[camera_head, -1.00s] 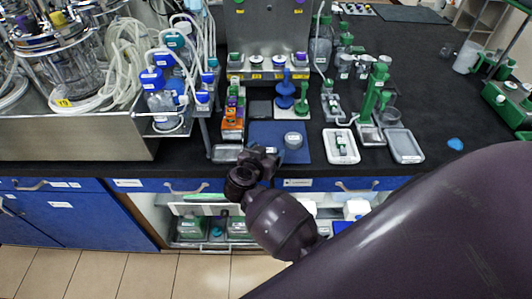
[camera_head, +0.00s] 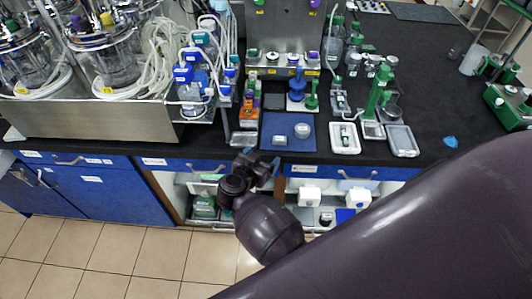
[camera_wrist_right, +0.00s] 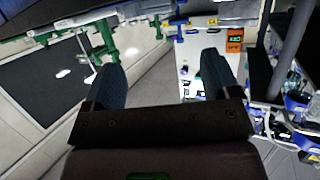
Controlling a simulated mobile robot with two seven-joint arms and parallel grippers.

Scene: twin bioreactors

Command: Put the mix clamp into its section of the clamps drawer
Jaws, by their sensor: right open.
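My right gripper (camera_head: 262,166) shows in the head view at the bench's front edge, its dark arm coming in from the lower right. In the right wrist view its two fingers (camera_wrist_right: 165,85) stand apart with nothing between them. I cannot pick out the mix clamp by sight in either view. Blue drawer fronts run under the bench top, one left (camera_head: 205,166) and one right (camera_head: 335,172) of the gripper. They look shut from here. I cannot read which is the clamps drawer. My left gripper does not show clearly.
A blue mat (camera_head: 288,142) with small containers lies behind the gripper. White trays (camera_head: 345,147) and a green stand (camera_head: 378,95) are to its right. Glass bioreactors (camera_head: 105,60) stand in a metal tray at left. Below the drawers is an open shelf with white containers (camera_head: 308,197).

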